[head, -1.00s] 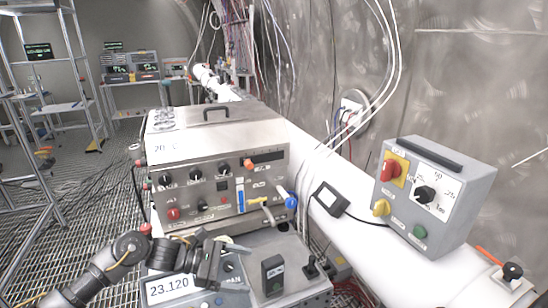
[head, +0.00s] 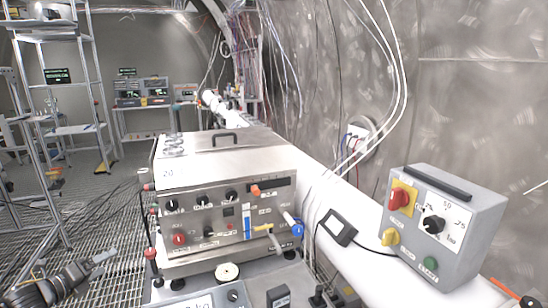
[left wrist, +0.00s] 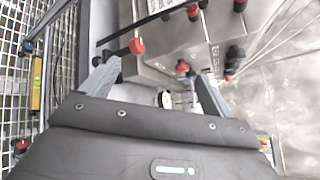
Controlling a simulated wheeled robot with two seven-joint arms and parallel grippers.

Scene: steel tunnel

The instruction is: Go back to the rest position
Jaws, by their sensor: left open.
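My left gripper (head: 100,264) is at the lower left of the head view, over the grated floor and to the left of the steel control unit. Its fingers point right and look empty. In the left wrist view the two fingers of the left gripper (left wrist: 158,88) stand wide apart with nothing held between them. The steel control unit (head: 195,262) with knobs, a red button and a blue-handled lever stands right of the gripper, apart from it. My right gripper is not in view.
A grey switch box (head: 478,225) with red, yellow and green controls sits on a white pipe (head: 375,238) at the right. A lower panel (head: 205,285) with a round white dial lies before the unit. Metal shelving (head: 95,100) stands at the left. The grated floor between is mostly clear.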

